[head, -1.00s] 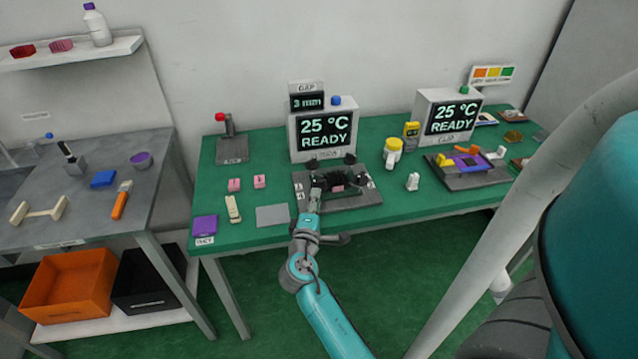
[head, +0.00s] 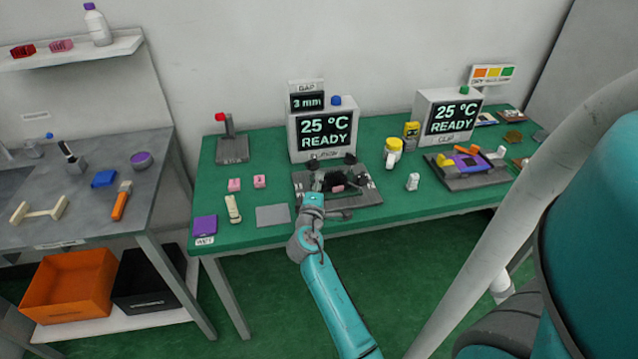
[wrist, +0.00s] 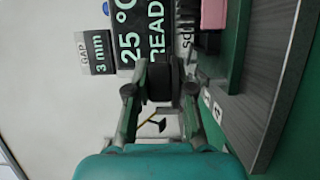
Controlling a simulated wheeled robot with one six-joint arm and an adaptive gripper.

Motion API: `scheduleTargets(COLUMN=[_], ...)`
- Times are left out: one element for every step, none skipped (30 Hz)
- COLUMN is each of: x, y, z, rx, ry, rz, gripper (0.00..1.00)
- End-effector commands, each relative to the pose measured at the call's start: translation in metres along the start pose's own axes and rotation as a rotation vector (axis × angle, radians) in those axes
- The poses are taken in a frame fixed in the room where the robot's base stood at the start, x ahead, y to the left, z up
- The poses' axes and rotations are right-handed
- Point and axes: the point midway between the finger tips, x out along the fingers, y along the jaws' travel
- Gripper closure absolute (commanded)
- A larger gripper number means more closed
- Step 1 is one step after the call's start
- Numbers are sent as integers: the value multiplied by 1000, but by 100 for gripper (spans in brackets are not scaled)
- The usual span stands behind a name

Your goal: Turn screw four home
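The dark grey clamp fixture (head: 365,197) stands on the green table in front of the left 25 °C READY display. It has several black knobs and a pink block (head: 338,188) in its middle. My gripper (wrist: 163,88) reaches the fixture's left front side; in the head view my arm hides its fingers. In the wrist view its two fingers lie on either side of a black round screw knob (wrist: 164,70) and appear to touch it. Small white number labels (wrist: 217,114) sit beside it, too blurred to read surely. The fixture's pink block (wrist: 213,14) shows at the top.
The left display (head: 326,136) stands close behind the fixture, with a 3 mm gap readout (head: 307,102) on top. A grey plate (head: 272,215) lies left of the fixture. A yellow and white jar (head: 393,157) and a small white part (head: 413,181) stand to its right.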

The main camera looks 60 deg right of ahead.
Motion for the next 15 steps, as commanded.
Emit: scheduleTargets(x=[0, 0, 0, 0, 0, 0, 0, 0, 0, 0, 0, 0, 0, 0, 0], y=[0, 0, 0, 0, 0, 0, 0, 0, 0, 0, 0, 0, 0, 0, 0], z=[0, 0, 0, 0, 0, 0, 0, 0, -1, -1, -1, -1, -1, -1, -2], rx=[0, 0, 0, 0, 0, 0, -1, -1, -1, 0, 1, 0, -1, 0, -1], ry=[0, 0, 0, 0, -1, -3, -5, -8, -15, -22, -31, -44, -57, -70, -91], rz=[0, 0, 0, 0, -1, 0, 0, 0, 0, 0, 0, 0, 0, 0, 0], gripper=[100, 100, 100, 100, 100, 100, 100, 100, 100, 100, 100, 100, 100, 100, 100])
